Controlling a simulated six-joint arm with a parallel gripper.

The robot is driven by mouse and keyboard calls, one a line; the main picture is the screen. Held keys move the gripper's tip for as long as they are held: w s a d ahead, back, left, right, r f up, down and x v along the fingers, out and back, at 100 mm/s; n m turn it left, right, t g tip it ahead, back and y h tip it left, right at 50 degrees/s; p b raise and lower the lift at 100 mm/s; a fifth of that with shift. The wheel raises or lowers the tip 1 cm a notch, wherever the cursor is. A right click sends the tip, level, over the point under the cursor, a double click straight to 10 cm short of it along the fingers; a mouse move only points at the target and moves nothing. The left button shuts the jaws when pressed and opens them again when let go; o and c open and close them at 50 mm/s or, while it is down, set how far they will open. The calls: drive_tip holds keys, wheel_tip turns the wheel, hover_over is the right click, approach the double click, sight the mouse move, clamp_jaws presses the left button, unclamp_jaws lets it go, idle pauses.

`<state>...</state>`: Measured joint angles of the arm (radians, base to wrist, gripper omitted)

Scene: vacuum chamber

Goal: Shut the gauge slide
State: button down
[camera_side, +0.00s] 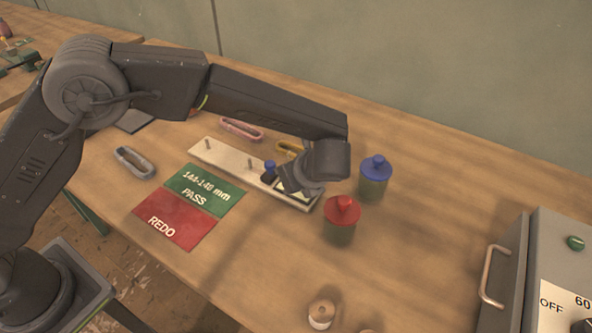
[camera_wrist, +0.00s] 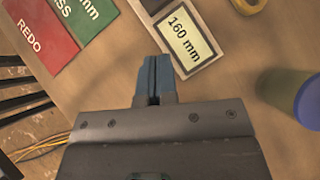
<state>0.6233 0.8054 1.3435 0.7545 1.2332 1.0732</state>
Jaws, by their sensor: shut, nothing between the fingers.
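The gauge (camera_side: 222,160) is a long pale board with small upright pegs, lying on the bench in the side view. The gauge display (camera_wrist: 184,42) reads 160 mm in the wrist view. My gripper (camera_side: 290,190) is over the display end of the gauge, right of the slide, and hides part of it. In the wrist view its blue-grey fingertips (camera_wrist: 155,62) are together and empty, beside the display.
A green PASS card (camera_side: 205,189) and red REDO card (camera_side: 174,219) lie in front of the gauge. Grey (camera_side: 134,162), pink (camera_side: 241,129) and yellow (camera_side: 288,149) links lie around it. Blue-lidded (camera_side: 374,180) and red-lidded (camera_side: 341,221) jars stand right of my gripper.

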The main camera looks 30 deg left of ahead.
sight(271, 171)
drive_tip(key=x, duration=0.5)
drive_tip(key=shift+a+f, duration=0.2)
drive_tip(key=shift+f, duration=0.1)
drive_tip(key=a, duration=0.1)
drive_tip(key=w+a, duration=0.1)
drive_tip(key=shift+w+a+f, duration=0.15)
drive_tip(key=shift+w+a, duration=0.15)
drive_tip(key=shift+a, duration=0.1)
drive_tip(key=shift+w+a, duration=0.15)
drive_tip(key=shift+a, duration=0.15)
drive_tip(key=shift+a, duration=0.1)
drive_tip(key=shift+a+f, duration=0.1)
drive_tip(key=shift+a, duration=2.3)
